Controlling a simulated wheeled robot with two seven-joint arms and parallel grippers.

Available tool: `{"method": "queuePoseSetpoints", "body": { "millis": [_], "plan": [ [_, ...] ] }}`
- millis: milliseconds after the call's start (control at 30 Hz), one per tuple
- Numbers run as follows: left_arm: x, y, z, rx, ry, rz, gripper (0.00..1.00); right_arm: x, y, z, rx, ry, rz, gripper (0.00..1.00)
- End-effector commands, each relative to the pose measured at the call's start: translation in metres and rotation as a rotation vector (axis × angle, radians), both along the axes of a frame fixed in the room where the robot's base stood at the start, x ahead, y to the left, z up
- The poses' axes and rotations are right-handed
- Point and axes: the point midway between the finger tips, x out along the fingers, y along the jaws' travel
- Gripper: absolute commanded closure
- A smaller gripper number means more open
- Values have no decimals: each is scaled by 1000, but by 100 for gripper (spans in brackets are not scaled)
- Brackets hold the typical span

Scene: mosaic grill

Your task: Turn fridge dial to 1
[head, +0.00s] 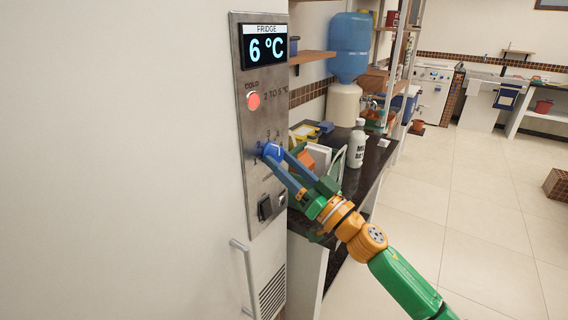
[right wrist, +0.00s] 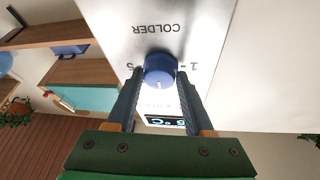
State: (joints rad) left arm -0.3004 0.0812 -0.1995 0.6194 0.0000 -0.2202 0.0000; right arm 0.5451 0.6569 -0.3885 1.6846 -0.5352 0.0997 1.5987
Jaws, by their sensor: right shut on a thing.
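The fridge panel (head: 247,112) is a tall metal plate on the side of the white fridge. Its display (head: 264,48) reads "FRIDGE 6 °C", and a red light (head: 254,101) glows below it. The blue dial (head: 272,151) sits lower on the panel among printed numbers. My right gripper (head: 274,160) is shut on the dial, one finger on each side. In the right wrist view the dial (right wrist: 160,70) sits between the fingertips, with "COLDER" printed beyond it. The dial's exact setting is hard to read. My left gripper is not in view.
Black rocker switches (head: 265,207) sit below the dial, and a fridge handle (head: 243,277) is lower left. A dark counter (head: 366,180) beside the fridge holds a white milk bottle (head: 356,146) and boxes. Open tiled floor lies to the right.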

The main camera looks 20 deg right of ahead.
Motion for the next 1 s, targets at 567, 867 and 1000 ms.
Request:
{"method": "queuePoseSetpoints", "body": {
  "millis": [567,867,1000],
  "plan": [
    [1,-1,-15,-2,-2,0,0,2,-3,-3,-188,-147,-2,100],
    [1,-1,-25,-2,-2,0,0,4,-6,-2,-413,-323,-4,100],
    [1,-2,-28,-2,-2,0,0,6,-7,-1,-519,-405,-4,100]
  ]
}}
